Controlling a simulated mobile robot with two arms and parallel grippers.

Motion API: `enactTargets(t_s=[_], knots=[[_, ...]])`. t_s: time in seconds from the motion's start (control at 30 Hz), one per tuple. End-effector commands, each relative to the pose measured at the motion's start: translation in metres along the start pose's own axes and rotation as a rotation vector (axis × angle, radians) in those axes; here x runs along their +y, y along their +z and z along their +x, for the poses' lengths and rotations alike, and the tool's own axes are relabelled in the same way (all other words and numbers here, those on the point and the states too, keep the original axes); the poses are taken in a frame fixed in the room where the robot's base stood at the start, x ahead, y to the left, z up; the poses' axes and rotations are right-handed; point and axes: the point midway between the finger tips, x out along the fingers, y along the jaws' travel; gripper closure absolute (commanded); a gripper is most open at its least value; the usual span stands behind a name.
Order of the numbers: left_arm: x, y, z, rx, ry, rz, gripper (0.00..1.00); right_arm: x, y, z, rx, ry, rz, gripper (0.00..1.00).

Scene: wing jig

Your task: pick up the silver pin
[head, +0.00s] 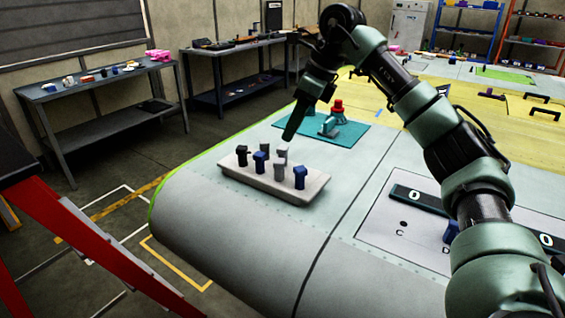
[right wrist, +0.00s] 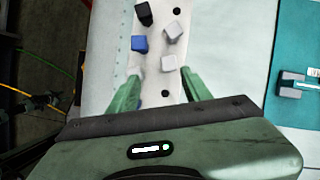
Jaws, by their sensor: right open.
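A pale tray (head: 245,180) on the wing's light surface holds several upright pins. Two are silver-grey: one silver pin (head: 279,172) stands near the tray's front edge and another (head: 281,154) behind it. Blue pins (head: 299,177) and a black pin (head: 241,155) stand beside them. My right gripper (head: 289,134) hangs over the back of the tray, pointing down. In the right wrist view its green fingers (right wrist: 160,88) are apart, with nothing gripped. A silver pin (right wrist: 169,62) shows just beyond the fingertips, with another (right wrist: 174,31) farther up. My left gripper is out of view.
A teal mat (head: 345,140) with a red-topped fixture (head: 335,118) lies behind the tray. A panel (head: 380,225) with lettered holes and a blue pin is at right, partly behind my right arm. A red frame (head: 85,240) stands at left. The wing is clear in front of the tray.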

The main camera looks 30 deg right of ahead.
Motion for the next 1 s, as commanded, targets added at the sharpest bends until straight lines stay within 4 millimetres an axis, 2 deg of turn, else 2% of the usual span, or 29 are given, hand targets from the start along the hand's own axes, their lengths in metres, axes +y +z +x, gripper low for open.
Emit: enactTargets(t_s=[0.03,0.13,0.37,0.7,0.97,1.0], knots=[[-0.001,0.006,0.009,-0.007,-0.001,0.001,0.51,0.0,-0.004,0.008,0.001,0.0,0.001,0.51],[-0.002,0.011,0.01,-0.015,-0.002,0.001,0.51,0.0,-0.005,0.015,0.003,0.0,0.001,0.51],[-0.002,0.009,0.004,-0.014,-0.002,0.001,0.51,-0.002,-0.004,0.038,0.003,0.001,0.002,0.51],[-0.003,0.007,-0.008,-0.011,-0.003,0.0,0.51,-0.006,-0.004,0.083,0.002,0.001,0.0,0.51],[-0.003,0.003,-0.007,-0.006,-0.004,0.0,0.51,-0.006,-0.004,0.087,0.0,0.0,0.0,0.51],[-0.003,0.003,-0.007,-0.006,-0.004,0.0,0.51,-0.006,-0.004,0.086,0.0,0.0,0.0,0.56]])
